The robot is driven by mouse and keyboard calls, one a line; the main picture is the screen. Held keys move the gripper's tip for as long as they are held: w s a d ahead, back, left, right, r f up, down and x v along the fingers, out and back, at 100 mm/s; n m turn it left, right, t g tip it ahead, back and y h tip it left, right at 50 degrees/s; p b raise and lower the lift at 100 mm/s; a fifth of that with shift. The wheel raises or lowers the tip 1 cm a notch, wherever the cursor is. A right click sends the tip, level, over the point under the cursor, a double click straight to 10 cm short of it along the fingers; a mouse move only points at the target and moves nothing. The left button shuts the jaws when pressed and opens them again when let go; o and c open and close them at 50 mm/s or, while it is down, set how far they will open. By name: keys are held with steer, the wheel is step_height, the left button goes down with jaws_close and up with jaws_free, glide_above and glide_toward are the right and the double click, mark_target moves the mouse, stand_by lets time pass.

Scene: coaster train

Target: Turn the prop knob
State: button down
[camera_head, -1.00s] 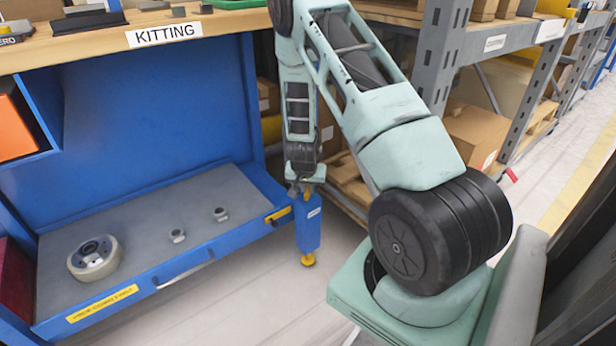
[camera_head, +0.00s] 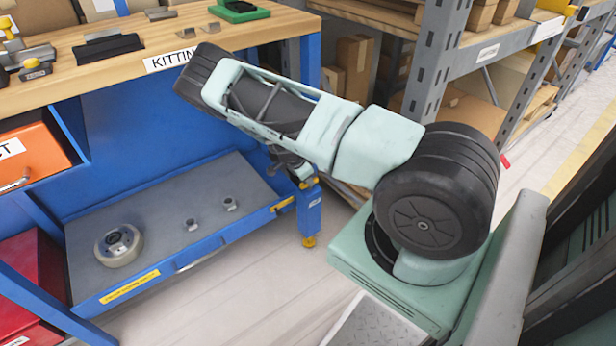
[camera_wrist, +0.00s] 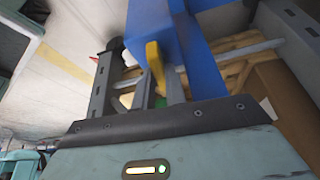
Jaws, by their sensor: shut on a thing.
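A blue post (camera_head: 312,212) with a yellow foot stands at the right front corner of the workbench's lower tray. The yellow prop knob (camera_head: 307,184) shows at the top of this post, partly hidden by my gripper (camera_head: 300,174). In the wrist view, the yellow knob (camera_wrist: 154,62) is a bar in front of the blue post (camera_wrist: 160,30). My gripper (camera_wrist: 140,80) has its fingers around this area and is shut on the knob. The exact contact is hard to make out.
The grey tray (camera_head: 165,215) of the blue bench holds a wheel (camera_head: 119,246) and two small metal parts. The wooden KITTING bench top (camera_head: 150,35) lies above it. Grey shelving (camera_head: 430,60) with cardboard boxes stands to the right. The floor in front is clear.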

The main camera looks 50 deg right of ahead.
steer(key=shift+m, duration=0.6)
steer(key=shift+m+y, duration=0.3)
steer(key=c, duration=1.4)
jaws_free()
steer(key=shift+c, duration=0.2)
steer(key=shift+w, duration=0.1)
steer(key=p+v, duration=0.3)
steer(key=v, duration=1.4)
steer(key=shift+w+a, duration=0.2)
steer(key=shift+w, duration=0.2)
steer(key=shift+s+g, duration=0.1)
steer(key=shift+g, duration=0.2)
